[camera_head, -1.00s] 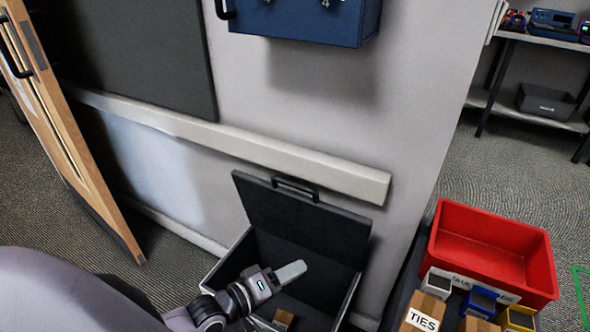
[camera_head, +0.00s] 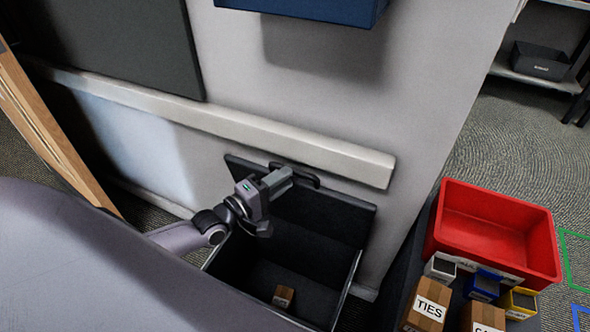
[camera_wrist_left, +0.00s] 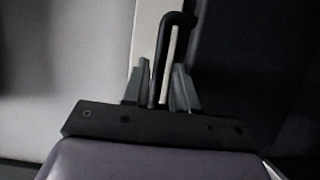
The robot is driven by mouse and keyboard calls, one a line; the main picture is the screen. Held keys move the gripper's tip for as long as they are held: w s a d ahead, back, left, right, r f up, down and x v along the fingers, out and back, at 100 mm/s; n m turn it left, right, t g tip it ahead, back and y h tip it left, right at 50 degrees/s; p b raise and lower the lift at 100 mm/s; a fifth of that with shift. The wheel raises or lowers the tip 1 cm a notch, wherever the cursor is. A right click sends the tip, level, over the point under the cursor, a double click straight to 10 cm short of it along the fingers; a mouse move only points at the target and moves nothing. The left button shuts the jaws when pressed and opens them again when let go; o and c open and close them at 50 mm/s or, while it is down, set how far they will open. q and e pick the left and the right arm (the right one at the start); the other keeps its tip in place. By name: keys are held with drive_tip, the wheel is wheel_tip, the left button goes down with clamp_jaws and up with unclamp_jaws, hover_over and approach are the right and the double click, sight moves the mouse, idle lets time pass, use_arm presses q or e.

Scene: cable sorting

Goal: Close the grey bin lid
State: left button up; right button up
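The grey bin (camera_head: 250,270) stands against the wall with its dark lid (camera_head: 325,213) raised and leaning back. A small brown box (camera_head: 283,296) lies inside the bin. My left gripper (camera_head: 282,178) is at the black handle (camera_head: 308,177) on the lid's upper edge. In the left wrist view, the fingers (camera_wrist_left: 162,82) stand apart on either side of the handle (camera_wrist_left: 178,18), with a gap showing, so the gripper looks open around it. My right gripper is not in view.
A red tray (camera_head: 490,232) stands to the right, with small bins and a TIES box (camera_head: 427,303) in front of it. A pale wall rail (camera_head: 250,133) runs just behind the lid. A blue cabinet (camera_head: 300,8) hangs above.

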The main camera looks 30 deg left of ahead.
use_arm(q)
drive_tip(key=shift+x, duration=2.3)
clamp_jaws()
